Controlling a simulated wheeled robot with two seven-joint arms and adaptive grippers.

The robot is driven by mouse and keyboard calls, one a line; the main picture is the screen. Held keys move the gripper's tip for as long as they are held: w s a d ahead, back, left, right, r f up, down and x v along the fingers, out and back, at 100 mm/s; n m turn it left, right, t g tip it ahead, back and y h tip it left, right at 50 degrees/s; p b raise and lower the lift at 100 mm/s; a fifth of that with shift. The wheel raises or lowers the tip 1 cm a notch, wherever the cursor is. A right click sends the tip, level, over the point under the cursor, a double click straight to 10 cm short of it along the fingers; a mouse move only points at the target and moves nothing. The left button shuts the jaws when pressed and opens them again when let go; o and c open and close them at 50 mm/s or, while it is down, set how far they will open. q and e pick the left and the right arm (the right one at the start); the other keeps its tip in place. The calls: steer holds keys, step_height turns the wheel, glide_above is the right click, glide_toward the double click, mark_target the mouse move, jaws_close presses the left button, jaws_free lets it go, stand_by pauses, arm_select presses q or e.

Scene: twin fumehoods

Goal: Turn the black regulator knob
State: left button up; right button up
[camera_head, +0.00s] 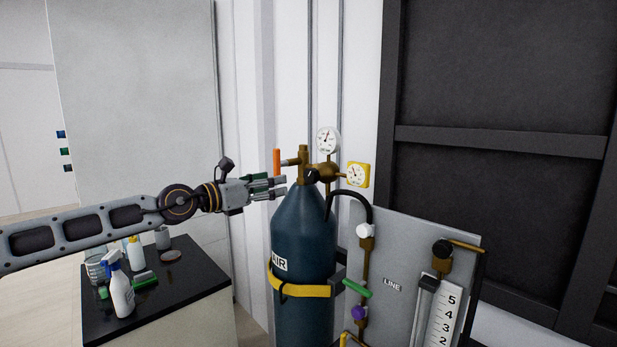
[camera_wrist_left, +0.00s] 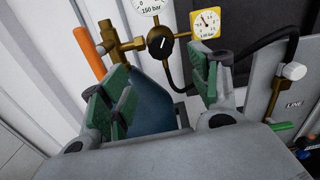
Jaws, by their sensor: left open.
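The black regulator knob (camera_wrist_left: 160,42) is a round disc with a white mark. It sits on the brass regulator (camera_wrist_left: 122,45), on top of the blue AIR cylinder (camera_head: 302,238). In the head view the knob (camera_head: 312,176) shows small, just right of my left gripper. My left gripper (camera_head: 281,187) is open and empty, at the left of the cylinder's top. In the left wrist view its green-padded fingers (camera_wrist_left: 160,75) stand apart, with the knob beyond and between them, not touched. My right gripper is not in view.
An orange handle (camera_head: 277,162) stands close by the gripper. A white gauge (camera_head: 327,140) and a yellow gauge (camera_head: 358,175) flank the regulator. A black hose runs to the grey LINE panel (camera_head: 405,245). A dark bench (camera_head: 190,290) with bottles is at left.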

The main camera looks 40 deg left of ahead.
arm_select(q)
steer(key=shift+w, duration=0.15)
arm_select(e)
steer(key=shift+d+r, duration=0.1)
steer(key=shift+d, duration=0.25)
arm_select(q)
steer(key=p, duration=0.4)
glide_toward(308, 175)
steer(key=shift+w, duration=1.35)
steer(key=shift+w+d+p, duration=0.15)
steer(key=shift+w+p, duration=0.2)
steer(key=shift+w, duration=0.25)
steer(key=shift+w+d+p, duration=0.15)
steer(key=shift+w+p, duration=0.15)
steer(key=shift+w, duration=0.3)
steer(key=shift+w+d+p, duration=0.1)
steer(key=shift+w+p, duration=0.75)
steer(key=shift+w, duration=0.4)
steer(key=shift+w+d+p, duration=0.1)
steer(key=shift+w+p, duration=0.45)
steer(key=shift+w, duration=0.65)
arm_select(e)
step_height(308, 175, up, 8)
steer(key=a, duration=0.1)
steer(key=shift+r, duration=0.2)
